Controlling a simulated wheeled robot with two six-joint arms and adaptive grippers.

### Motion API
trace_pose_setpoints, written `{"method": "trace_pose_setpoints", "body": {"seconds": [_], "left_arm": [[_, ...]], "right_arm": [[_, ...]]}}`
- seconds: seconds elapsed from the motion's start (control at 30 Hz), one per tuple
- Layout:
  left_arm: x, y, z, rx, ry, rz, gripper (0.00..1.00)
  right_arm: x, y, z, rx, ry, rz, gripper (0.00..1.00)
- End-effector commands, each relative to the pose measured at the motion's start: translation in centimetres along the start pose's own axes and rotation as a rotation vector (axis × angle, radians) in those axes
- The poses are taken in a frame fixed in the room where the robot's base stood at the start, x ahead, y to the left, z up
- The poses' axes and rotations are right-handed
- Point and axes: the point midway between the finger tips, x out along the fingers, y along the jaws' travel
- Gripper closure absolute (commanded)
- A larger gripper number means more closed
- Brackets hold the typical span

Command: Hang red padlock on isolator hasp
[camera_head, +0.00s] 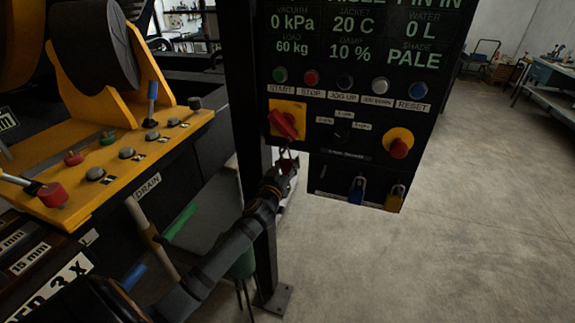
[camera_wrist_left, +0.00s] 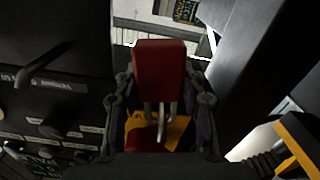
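The red padlock (camera_wrist_left: 159,72) is between the fingers of my left gripper (camera_wrist_left: 160,100), which is shut on it. Its metal shackle (camera_wrist_left: 160,118) points toward the isolator. In the head view, the left gripper (camera_head: 284,172) and the small red padlock (camera_head: 289,164) are just below the isolator's red handle (camera_head: 284,124) on its yellow plate (camera_head: 289,107). The plate also shows behind the shackle in the left wrist view (camera_wrist_left: 177,130). The hasp is not clear, and I cannot tell whether the shackle touches it. My right gripper is out of view.
The black control panel (camera_head: 330,178) carries a row of buttons and a red emergency knob (camera_head: 399,148) on yellow. A blue padlock (camera_head: 357,190) and a yellow padlock (camera_head: 395,198) hang at its lower edge. A yellow machine console (camera_head: 110,160) stands left. Open floor (camera_head: 480,220) lies right.

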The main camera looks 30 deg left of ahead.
Motion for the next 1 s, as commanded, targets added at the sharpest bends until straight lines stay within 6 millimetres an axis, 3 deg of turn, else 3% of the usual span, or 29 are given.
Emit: {"method": "trace_pose_setpoints", "body": {"seconds": [0.03,0.2,0.47,0.6,0.67,0.8,1.0], "left_arm": [[0.0,0.0,0.0,0.0,0.001,0.001,0.53],[0.0,0.0,0.0,0.0,0.001,0.0,0.34],[0.0,0.0,0.0,0.0,-0.001,0.0,0.34],[-0.5,0.2,-1.0,0.003,-0.001,0.0,0.34],[-1.4,0.4,-1.7,0.002,-0.002,0.001,0.34],[-4.5,0.3,-1.0,0.005,-0.002,0.004,0.34],[-8.6,0.4,-1.6,0.005,-0.003,0.003,0.34]], "right_arm": [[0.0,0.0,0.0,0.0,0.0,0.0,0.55],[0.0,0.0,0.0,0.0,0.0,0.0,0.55],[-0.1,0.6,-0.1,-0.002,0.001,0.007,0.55],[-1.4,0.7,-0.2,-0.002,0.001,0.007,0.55],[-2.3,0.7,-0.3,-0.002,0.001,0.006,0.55],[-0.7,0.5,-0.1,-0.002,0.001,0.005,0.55],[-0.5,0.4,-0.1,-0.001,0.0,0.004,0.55]]}}
